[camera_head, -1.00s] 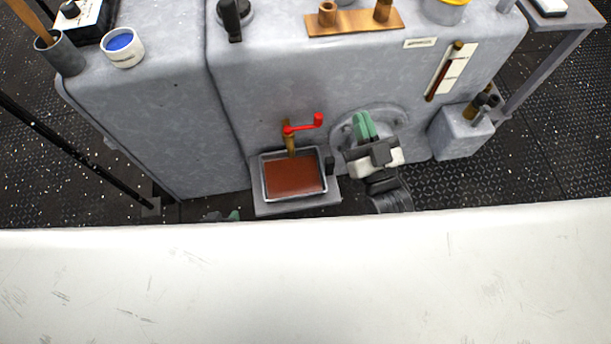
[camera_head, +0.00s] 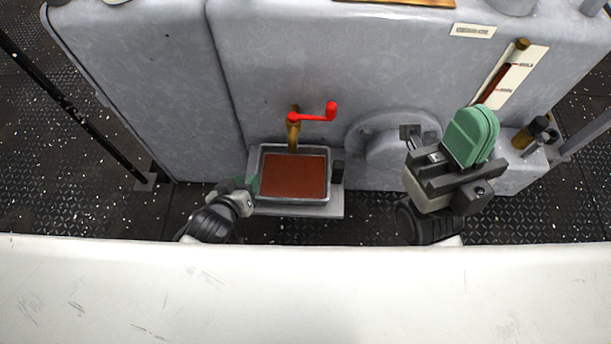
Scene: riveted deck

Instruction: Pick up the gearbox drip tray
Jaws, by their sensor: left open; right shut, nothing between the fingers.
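The gearbox drip tray (camera_head: 292,202) is a metal rectangular pan with reddish-brown liquid in it. It sits level on a grey ledge (camera_head: 335,210), below a brass tap with a red handle (camera_head: 318,116). A black grip (camera_head: 338,172) shows at its right side. My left gripper (camera_head: 253,185) is open at the tray's left side, its green fingers next to the rim; whether they touch, and any grip there, I cannot tell. My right gripper (camera_head: 472,136) is shut and empty, raised to the right of the tray.
The grey gearbox housing (camera_head: 290,60) rises behind the tray, with a round cover (camera_head: 385,150) to its right. A gauge (camera_head: 505,75) and a block with brown-capped fittings (camera_head: 530,135) lie further right. A dark pole (camera_head: 80,115) slants at the left.

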